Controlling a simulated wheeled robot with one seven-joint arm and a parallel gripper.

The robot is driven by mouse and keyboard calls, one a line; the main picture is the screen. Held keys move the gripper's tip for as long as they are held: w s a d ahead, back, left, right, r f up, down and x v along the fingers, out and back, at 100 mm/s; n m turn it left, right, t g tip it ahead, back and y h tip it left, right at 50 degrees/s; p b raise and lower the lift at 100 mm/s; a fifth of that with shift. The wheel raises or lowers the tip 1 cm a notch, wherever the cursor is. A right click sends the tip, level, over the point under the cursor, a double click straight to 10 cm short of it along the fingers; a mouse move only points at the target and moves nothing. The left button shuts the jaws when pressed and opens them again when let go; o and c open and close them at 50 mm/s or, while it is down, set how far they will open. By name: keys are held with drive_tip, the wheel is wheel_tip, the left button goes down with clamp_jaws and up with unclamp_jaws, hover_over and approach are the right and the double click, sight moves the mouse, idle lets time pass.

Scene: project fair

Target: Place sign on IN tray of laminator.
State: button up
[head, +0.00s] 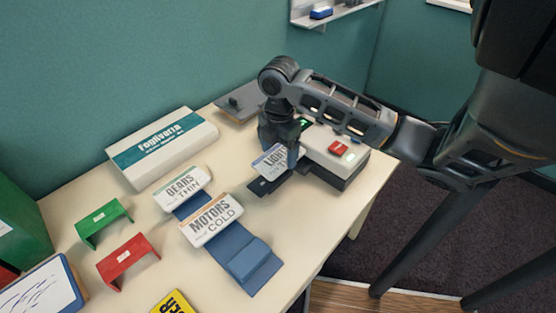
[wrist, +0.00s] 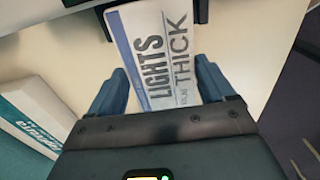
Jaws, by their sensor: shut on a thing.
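A sign reading "LIGHTS" and "THICK" (wrist: 165,60) is held between the two fingers of my gripper (wrist: 170,85). In the head view the sign (head: 272,161) is partly hidden by my gripper (head: 291,152). The laminator (head: 345,165) is a white and dark machine with a red button and a green light, at the right of the table. A dark tray (head: 260,187) sticks out from its left side, and the sign is over it. I cannot tell whether the sign touches the tray. No IN label is readable.
Signs reading "GEARS THIN" (head: 182,187) and "MOTORS COLD" (head: 211,219) stand left of the tray by blue pieces. A white-and-teal box (head: 163,150) lies behind them. Green (head: 103,219) and red (head: 127,258) brackets are at left. A grey flat device (head: 238,104) is near the wall.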

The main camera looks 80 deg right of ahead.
sight(279, 157)
drive_tip(key=shift+f, duration=2)
drive_tip(key=shift+f, duration=0.1)
drive_tip(key=o, duration=0.9)
wheel_tip(279, 157, up, 12)
drive_tip(key=shift+b, duration=0.35)
